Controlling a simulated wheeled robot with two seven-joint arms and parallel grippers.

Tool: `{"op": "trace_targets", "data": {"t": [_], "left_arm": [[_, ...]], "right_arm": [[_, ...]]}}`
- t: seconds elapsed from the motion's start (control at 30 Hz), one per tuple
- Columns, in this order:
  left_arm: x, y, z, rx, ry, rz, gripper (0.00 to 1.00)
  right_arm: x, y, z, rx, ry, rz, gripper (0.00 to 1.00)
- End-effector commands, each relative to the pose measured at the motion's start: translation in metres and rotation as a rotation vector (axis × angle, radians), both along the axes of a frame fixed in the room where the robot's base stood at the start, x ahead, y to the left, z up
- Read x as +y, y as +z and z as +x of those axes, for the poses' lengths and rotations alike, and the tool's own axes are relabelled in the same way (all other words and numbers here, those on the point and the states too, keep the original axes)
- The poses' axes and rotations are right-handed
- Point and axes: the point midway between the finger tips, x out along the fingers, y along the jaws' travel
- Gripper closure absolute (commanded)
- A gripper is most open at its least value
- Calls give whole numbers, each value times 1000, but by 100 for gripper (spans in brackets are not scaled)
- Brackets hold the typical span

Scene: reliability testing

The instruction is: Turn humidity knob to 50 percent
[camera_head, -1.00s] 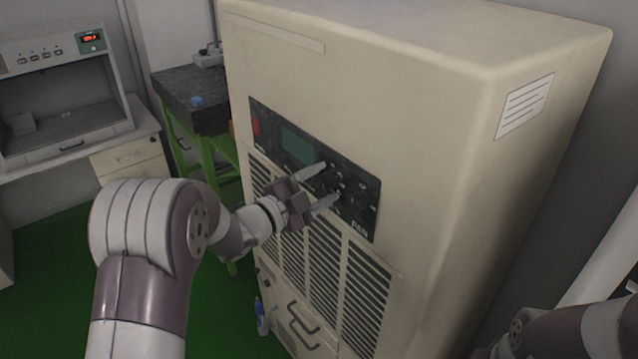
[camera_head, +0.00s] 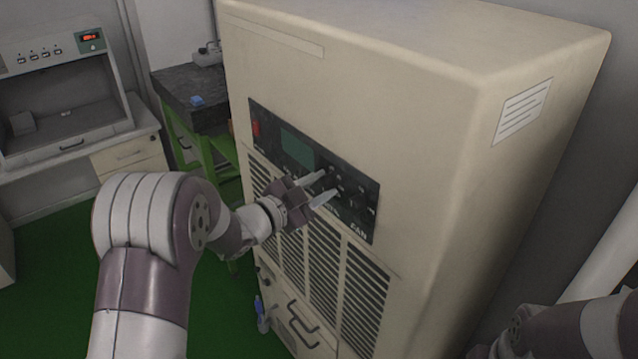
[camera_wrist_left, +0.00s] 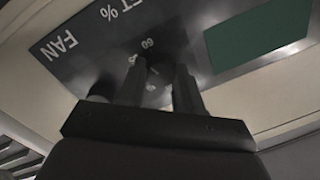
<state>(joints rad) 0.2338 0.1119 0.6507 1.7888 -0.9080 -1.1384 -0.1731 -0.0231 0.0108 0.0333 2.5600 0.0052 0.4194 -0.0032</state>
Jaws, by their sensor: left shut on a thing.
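The control panel (camera_head: 268,118) is a dark plate on the front of a large beige cabinet, with a green screen (camera_head: 298,147) and several small dark knobs and switches. My left gripper (camera_head: 329,185) reaches it from the left, its two pale fingers at the knobs. In the left wrist view my left gripper (camera_wrist_left: 158,88) is shut on a dark round knob (camera_wrist_left: 155,84), with a "60" mark and "%" lettering close by. That is likely the humidity knob, but its full label is not readable. Its pointer setting cannot be read. My right gripper is not in view.
The beige cabinet (camera_head: 430,130) fills the middle, with vent slats below the panel. In the left wrist view another dark knob (camera_wrist_left: 103,90) sits close beside the left finger, near the "FAN" lettering. A dark-topped green table (camera_head: 190,88) stands behind left.

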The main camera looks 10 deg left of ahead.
Motion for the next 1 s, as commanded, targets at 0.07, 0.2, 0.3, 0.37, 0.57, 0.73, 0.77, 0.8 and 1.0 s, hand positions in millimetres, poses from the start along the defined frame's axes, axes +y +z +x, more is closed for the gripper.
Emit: {"op": "trace_targets", "data": {"t": [0.07, 0.2, 0.3, 0.37, 0.57, 0.73, 0.77, 0.8, 1.0], "left_arm": [[0, 4, 0, 44, -1, -57, 96], [1, 6, 0, 125, 1, -161, 96], [1, 6, 1, 184, 1, -236, 96], [1, 7, 1, 218, 0, -281, 96], [2, 8, 2, 334, 1, -433, 96], [3, 9, 2, 432, 2, -559, 96], [3, 9, 2, 449, 3, -581, 96], [3, 9, 3, 470, 2, -610, 96], [4, 9, 4, 574, 3, -745, 96]], "right_arm": [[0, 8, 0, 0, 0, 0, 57], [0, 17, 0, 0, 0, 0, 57], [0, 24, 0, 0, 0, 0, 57], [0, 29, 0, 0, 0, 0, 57], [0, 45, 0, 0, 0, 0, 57], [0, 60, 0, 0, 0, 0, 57], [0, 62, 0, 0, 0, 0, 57], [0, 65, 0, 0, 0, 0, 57], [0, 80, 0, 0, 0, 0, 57]]}}
